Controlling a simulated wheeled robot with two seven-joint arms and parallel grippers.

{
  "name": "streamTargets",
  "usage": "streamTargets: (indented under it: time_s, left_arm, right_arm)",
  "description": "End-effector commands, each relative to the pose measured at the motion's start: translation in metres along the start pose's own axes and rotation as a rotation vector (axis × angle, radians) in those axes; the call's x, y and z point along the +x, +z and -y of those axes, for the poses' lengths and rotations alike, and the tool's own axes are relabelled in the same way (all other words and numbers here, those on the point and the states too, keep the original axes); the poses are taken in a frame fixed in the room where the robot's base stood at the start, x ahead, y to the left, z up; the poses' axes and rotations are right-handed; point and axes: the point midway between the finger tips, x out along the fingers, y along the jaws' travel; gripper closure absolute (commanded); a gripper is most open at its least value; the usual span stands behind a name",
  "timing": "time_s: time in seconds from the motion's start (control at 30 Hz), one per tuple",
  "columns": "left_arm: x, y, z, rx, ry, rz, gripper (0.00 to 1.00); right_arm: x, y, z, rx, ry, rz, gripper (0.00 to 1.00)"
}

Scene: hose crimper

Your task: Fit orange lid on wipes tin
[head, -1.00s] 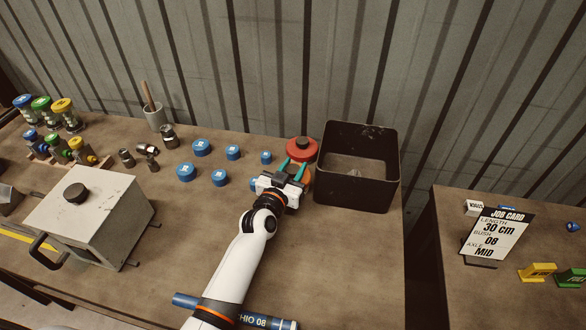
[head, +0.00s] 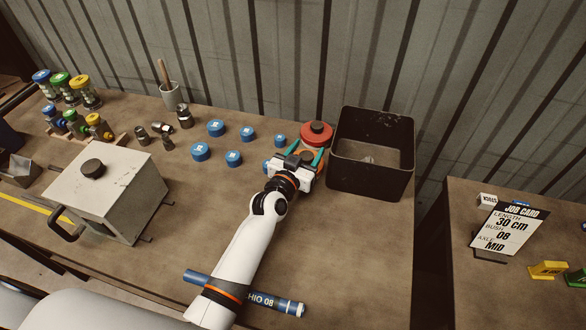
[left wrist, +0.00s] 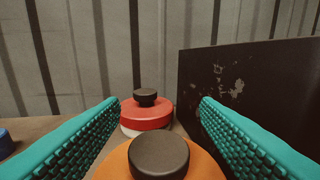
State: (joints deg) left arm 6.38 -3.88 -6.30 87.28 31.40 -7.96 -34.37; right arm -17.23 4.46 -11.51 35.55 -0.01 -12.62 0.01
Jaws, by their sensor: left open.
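The orange lid (left wrist: 190,160), with a black knob (left wrist: 158,155), is close in front of my left gripper and between its fingers in the left wrist view. In the head view my left gripper (head: 307,151) hides most of it. The gripper's teal fingers are apart, one on each side of the lid, and no grip on it shows. Just beyond is a red lid (left wrist: 147,114) with a black knob, on a white body; it also shows in the head view (head: 316,138). I cannot tell what is under the orange lid or which object is the wipes tin. My right gripper is out of view.
A tall black open bin (head: 362,180) stands close to the right of my left gripper. Several blue caps (head: 201,151) lie to the left. A grey box machine (head: 105,195) stands further left. A blue tube (head: 270,301) lies near my forearm.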

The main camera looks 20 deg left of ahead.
Motion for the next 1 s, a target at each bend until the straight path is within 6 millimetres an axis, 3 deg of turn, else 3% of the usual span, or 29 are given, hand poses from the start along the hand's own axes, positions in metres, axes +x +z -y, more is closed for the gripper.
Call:
streamTargets:
  time_s: [0.03, 0.3, 0.5, 1.0]
  left_arm:
    - [-0.013, -0.007, 0.000, 0.001, 0.001, -0.008, 0.43]
    - [-0.074, -0.007, 0.000, 0.002, 0.000, -0.009, 0.43]
    - [-0.104, -0.006, 0.000, 0.003, 0.000, -0.007, 0.43]
    - [-0.114, -0.004, 0.000, 0.001, -0.001, -0.006, 0.43]
  right_arm:
    - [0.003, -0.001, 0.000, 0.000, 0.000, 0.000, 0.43]
    - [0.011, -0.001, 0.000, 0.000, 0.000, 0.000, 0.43]
    - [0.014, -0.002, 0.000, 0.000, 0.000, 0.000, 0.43]
    - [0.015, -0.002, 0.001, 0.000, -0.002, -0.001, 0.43]
